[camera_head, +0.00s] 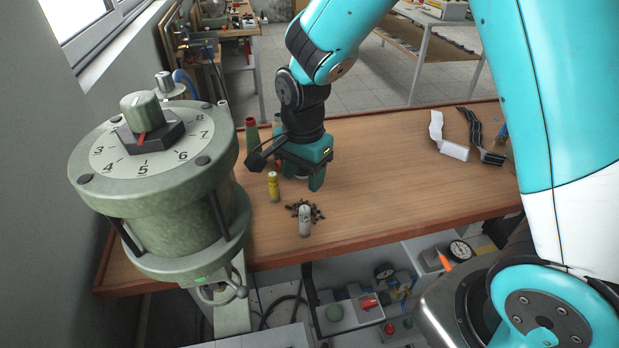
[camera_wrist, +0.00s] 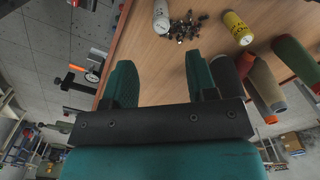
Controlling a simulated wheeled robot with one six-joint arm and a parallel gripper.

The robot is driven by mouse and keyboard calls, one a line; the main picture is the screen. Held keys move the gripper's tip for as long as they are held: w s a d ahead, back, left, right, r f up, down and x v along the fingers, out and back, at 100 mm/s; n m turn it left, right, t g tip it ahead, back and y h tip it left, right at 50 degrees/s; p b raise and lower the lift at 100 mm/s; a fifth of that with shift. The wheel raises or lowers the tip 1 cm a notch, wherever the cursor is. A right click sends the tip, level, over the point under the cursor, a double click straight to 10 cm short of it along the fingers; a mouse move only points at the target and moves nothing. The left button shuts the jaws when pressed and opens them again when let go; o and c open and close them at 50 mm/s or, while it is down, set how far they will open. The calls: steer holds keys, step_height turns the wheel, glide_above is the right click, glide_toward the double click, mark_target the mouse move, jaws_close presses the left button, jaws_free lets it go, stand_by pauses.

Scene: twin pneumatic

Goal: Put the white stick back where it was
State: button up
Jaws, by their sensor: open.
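The most stick-like white thing near my gripper is a short white-grey cylinder (camera_head: 305,222), standing near the table's front edge beside a small pile of dark bits. It also shows at the top of the wrist view (camera_wrist: 161,16). I cannot tell for sure that it is the white stick. My gripper (camera_head: 302,180) is over the table behind the cylinder, apart from it. In the wrist view my gripper (camera_wrist: 161,82) has its two green fingers spread, with only bare table between them.
A yellow bottle (camera_head: 273,187) stands just left of my gripper. Green and red cylinders (camera_wrist: 296,62) are close by on the right in the wrist view. A large dial drum (camera_head: 150,200) rises at left. A white strip-like object (camera_head: 452,150) lies far right; mid-table is clear.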

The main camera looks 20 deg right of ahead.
steer(key=s+a+r+n+y, duration=0.2)
steer(key=s+r+n, duration=0.5)
steer(key=s+n, duration=0.2)
steer(key=s+a+r+n+y, duration=0.2)
steer(key=s+r+n, duration=0.5)
steer(key=s+n, duration=0.3)
steer(key=shift+s+a+r, duration=0.15)
steer(key=shift+s+r, duration=0.25)
